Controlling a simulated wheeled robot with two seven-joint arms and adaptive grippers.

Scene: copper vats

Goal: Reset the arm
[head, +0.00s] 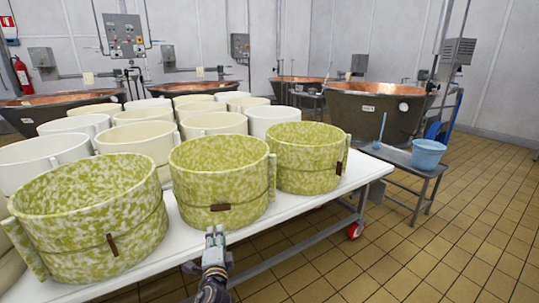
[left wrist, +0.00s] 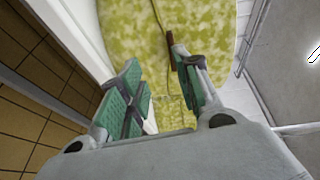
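My left gripper (head: 215,234) is in front of the table's near edge, just below the middle green-speckled round mould (head: 222,180). In the left wrist view its two green-padded fingers (left wrist: 157,65) stand apart with nothing held between them. The speckled mould (left wrist: 205,22) fills the view beyond the fingertips, with a brown tag (left wrist: 169,42) close to the right finger. I cannot tell whether the fingers touch the mould. My right gripper is in neither view.
Two more speckled moulds stand to the left (head: 90,225) and right (head: 308,160). Several cream moulds (head: 137,143) crowd the white table (head: 340,192) behind them. A blue bucket (head: 428,155) sits on a small bench at right. Copper vats (head: 380,108) line the back. The tiled floor (head: 440,255) at right is clear.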

